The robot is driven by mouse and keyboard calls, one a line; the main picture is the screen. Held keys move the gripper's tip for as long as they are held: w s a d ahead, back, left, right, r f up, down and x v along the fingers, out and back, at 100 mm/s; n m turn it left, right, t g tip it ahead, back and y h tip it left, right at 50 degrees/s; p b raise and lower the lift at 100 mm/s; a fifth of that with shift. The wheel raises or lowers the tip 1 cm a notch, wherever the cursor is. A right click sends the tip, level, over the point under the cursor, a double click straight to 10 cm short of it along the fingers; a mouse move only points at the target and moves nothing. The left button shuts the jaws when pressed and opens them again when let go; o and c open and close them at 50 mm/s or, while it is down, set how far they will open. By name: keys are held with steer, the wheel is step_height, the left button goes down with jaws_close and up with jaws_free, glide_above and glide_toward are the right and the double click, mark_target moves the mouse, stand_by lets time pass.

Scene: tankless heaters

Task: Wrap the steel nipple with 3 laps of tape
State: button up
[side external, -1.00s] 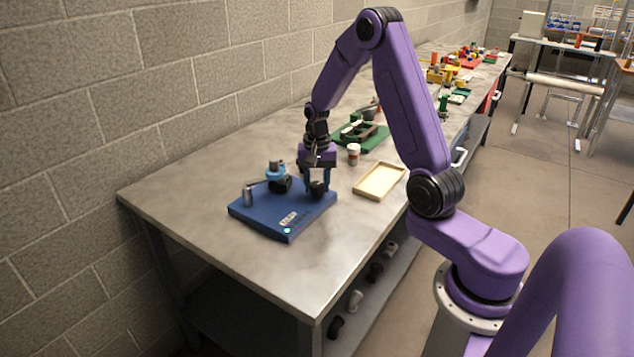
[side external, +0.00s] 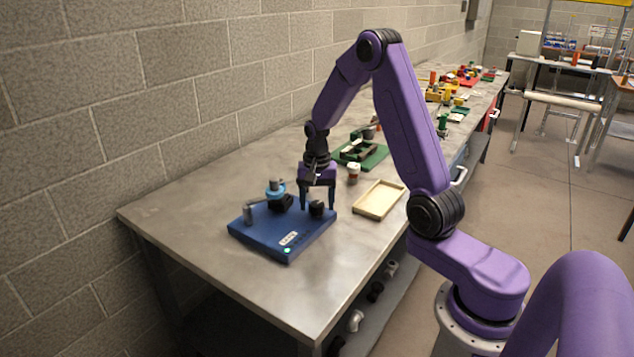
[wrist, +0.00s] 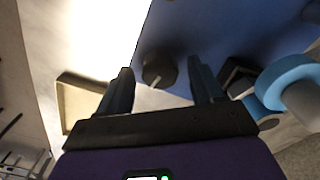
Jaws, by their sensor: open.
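A blue fixture board (side external: 262,235) lies on the bench. A dark round knob (side external: 316,209) sits at its right corner. At its back, a blue ring (side external: 275,190) with a grey core stands above a black block (side external: 282,203). A short grey metal cylinder (side external: 248,214) with a thin arm stands at the left. I cannot tell surely which grey part is the steel nipple. My gripper (side external: 318,208) is open and points down, its fingers either side of the knob, tips near its height. In the wrist view the knob (wrist: 159,69) shows between the spread fingers, apart from both.
A shallow pale tray (side external: 379,201) lies right of the board. A small white and red-brown cup (side external: 353,173) and a green fixture (side external: 362,155) stand behind it. The wall runs along the left. Bare bench lies in front of the board and tray.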

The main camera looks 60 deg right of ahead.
mark_target(315, 205)
step_height(315, 205, up, 17)
stand_by(0.4)
steer(key=shift+a, duration=0.1)
stand_by(0.4)
steer(key=s+a+f+n, duration=0.1)
steer(key=s+a+n, duration=0.3)
steer(key=a+n, duration=0.3)
steer(key=s+a+f+n, duration=0.1)
steer(key=s+a+n, duration=0.3)
steer(key=a, duration=0.5)
steer(key=s+a+f+n, duration=0.2)
steer(key=s+n, duration=0.4)
steer(key=s, duration=0.4)
steer(key=s+a+f+n, duration=0.2)
steer(key=s+n, duration=0.4)
steer(key=s, duration=0.4)
steer(key=shift+s+n, duration=0.3)
steer(key=shift+s, duration=0.05)
